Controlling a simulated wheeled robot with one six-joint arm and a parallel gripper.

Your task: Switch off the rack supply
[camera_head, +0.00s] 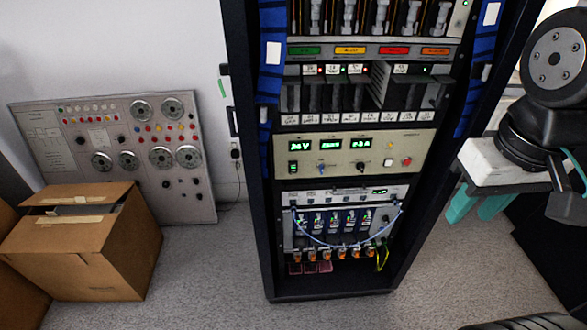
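The rack supply (345,171) is the beige unit midway up the dark rack. Its green displays (300,146) are lit. A small dark switch (293,166) sits at the left of its panel, knobs are in the middle, and a red button (406,162) is at the right. I cannot tell which control cuts the power.
The rack's right post (428,180) stands between the panel and my gripper. Blue cables (345,246) hang on the lower unit (382,194). A cardboard box (80,245) and a grey control panel (128,150) stand at the left. Carpet (215,270) in front is clear.

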